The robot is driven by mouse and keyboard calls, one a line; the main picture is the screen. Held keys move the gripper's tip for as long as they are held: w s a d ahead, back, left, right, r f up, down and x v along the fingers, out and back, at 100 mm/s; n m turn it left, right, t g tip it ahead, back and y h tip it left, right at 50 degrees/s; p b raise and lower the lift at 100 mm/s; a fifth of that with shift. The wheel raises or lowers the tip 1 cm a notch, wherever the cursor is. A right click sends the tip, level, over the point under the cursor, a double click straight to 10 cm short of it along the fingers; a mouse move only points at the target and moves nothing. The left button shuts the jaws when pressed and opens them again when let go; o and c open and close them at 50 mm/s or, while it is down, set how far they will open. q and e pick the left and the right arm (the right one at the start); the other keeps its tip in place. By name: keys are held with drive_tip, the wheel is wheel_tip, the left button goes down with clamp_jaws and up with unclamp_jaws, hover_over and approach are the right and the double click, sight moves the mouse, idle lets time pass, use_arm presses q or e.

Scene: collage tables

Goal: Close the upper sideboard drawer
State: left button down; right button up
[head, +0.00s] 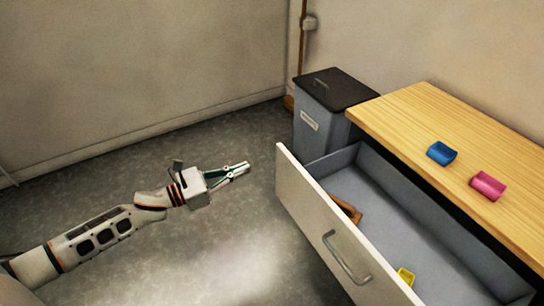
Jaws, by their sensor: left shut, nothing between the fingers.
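The upper sideboard drawer (318,222) is pulled out from under the wooden sideboard top (405,115). Its white front carries a grey bar handle (346,258). Inside the drawer lie a brown object (346,208) near the front wall and a yellow piece (405,277) nearer the bottom of the picture. My left gripper (246,166) is shut and empty. It is to the left of the far end of the drawer front, with a gap between them. My right gripper is out of view.
A blue scoop-shaped piece (441,153) and a pink one (488,185) lie on the sideboard top. A grey bin with a black lid (335,90) stands beyond the sideboard's far end. The grey floor (200,245) left of the drawer is clear.

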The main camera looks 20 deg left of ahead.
use_arm(q)
drive_tip(key=b, duration=0.1)
approach(283, 153)
drive_tip(key=x, duration=0.5)
drive_tip(key=shift+w+d, duration=0.1)
drive_tip(key=shift+w, duration=0.05)
drive_tip(key=shift+w+d, duration=0.2)
drive_tip(key=shift+w, duration=0.05)
drive_tip(key=shift+w+d+r, duration=0.1)
drive_tip(key=shift+w+d, duration=0.1)
drive_tip(key=shift+w, duration=0.15)
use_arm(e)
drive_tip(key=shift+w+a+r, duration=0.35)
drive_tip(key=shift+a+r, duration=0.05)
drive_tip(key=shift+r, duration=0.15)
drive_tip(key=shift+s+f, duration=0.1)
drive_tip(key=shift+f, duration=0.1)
